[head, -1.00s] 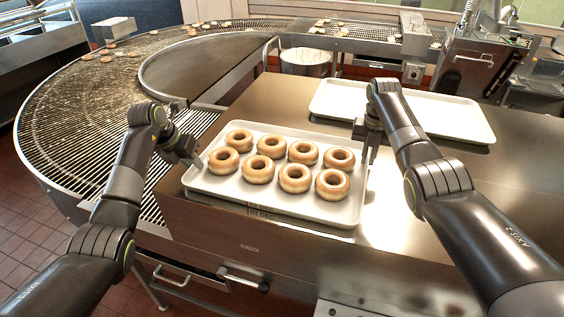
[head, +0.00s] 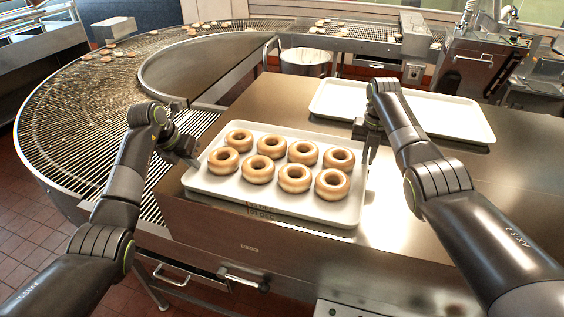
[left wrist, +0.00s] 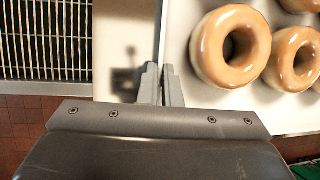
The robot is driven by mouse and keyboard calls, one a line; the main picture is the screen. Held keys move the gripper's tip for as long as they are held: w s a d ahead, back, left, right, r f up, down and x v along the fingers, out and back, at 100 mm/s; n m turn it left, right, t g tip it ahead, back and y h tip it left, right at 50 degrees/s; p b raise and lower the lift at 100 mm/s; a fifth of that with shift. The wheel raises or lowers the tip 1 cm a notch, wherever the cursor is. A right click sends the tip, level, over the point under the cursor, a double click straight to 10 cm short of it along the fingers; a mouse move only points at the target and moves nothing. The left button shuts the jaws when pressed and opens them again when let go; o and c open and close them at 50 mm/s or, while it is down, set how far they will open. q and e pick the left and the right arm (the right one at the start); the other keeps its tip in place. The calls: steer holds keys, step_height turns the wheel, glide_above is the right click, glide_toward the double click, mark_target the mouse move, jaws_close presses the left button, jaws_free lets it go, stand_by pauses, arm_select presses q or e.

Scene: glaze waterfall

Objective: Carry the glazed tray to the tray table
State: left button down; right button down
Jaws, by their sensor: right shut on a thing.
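The glazed tray (head: 232,192) is a white tray holding several glazed ring doughnuts. It lies near the front left corner of a steel-topped table (head: 440,205). My left gripper (head: 194,162) is at the tray's left rim. In the left wrist view, its two fingers (left wrist: 162,88) are close together with the tray's rim between them, and doughnuts (left wrist: 231,48) lie just to the right. My right gripper (head: 369,155) is shut on the tray's right rim; its fingertips are partly hidden. I cannot tell which surface is the tray table.
An empty white tray (head: 430,112) lies behind, on the same steel top. A curved wire conveyor (head: 85,125) runs along the left and back. A round metal container (head: 305,62) stands behind the table. Tiled floor (head: 40,225) shows at the lower left.

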arm_select(q)
steer(key=shift+w+r, duration=0.15)
steer(key=shift+r, duration=0.1)
arm_select(e)
steer(key=shift+w+r, duration=0.15)
steer(key=shift+r, duration=0.1)
stand_by(0.4)
